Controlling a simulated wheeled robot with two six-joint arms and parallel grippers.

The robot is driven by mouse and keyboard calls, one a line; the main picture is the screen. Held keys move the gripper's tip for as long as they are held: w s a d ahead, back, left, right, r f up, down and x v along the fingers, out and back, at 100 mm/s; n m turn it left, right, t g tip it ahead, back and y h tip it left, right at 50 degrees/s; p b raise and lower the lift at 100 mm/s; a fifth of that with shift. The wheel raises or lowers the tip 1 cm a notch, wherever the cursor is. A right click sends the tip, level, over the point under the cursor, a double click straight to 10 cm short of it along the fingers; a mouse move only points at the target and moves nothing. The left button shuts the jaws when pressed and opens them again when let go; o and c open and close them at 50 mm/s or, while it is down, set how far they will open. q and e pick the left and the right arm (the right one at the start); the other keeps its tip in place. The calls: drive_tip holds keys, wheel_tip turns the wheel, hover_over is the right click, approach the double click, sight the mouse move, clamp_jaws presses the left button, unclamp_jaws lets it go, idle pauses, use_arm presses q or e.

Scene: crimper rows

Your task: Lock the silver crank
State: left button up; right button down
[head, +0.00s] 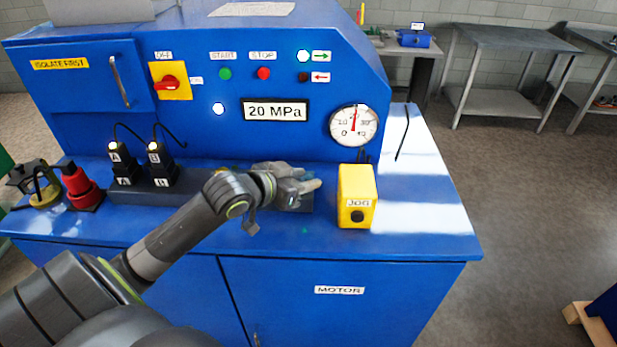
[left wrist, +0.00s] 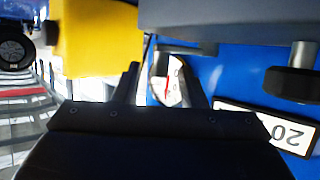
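My left gripper (head: 308,187) is over the right end of the dark grey block on the blue counter, just left of the yellow JOG box (head: 357,190). In the left wrist view its two fingers (left wrist: 161,78) stand apart with no object seen gripped between them. A grey lever-like piece (left wrist: 185,48) sticks out from the dark block beyond the fingers; it may be the crank, but I cannot tell. A dark round knob on a stem (left wrist: 290,84) shows to its right. In the head view my gripper hides this area. My right gripper is not in view.
The panel behind carries a 20 MPa display (head: 275,110), a round gauge (head: 353,125) and a red-yellow switch (head: 170,82). Black connectors A (head: 126,168) and B (head: 162,168) and a red part (head: 80,187) stand left.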

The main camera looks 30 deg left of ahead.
use_arm(q)
drive_tip(key=shift+x, duration=1)
drive_tip(key=shift+c, duration=0.4)
clamp_jaws()
